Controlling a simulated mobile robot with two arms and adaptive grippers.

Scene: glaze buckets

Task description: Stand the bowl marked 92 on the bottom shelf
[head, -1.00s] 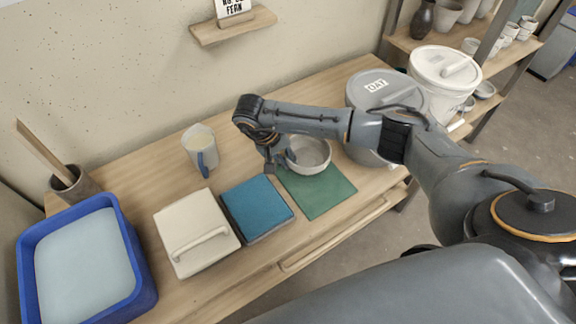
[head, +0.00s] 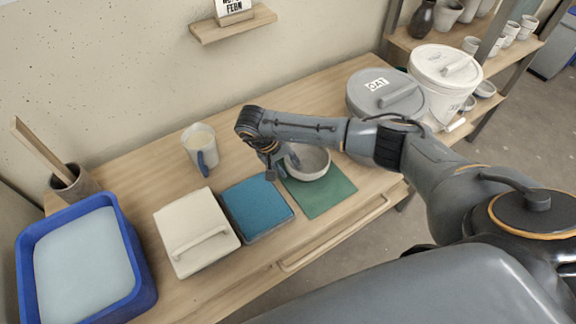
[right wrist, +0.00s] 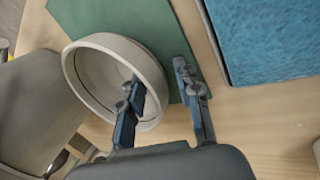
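The pale grey bowl (head: 313,163) stands upright on the green mat (head: 325,199) on the wooden table. No number can be read on it. My right gripper (head: 274,168) is at the bowl's left side in the head view. In the right wrist view, my right gripper (right wrist: 162,85) has its fingers spread. One finger lies over the inside of the bowl (right wrist: 84,88) and the other over the mat outside, with the wall between them. I cannot tell whether either touches. The wooden shelf unit (head: 515,52) stands at the right, partly cut off. My left gripper is not in view.
A grey bucket labelled OAT (head: 357,105) and a white lidded bucket (head: 450,70) stand right of the bowl. Pots and cups (head: 510,32) occupy the shelves.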

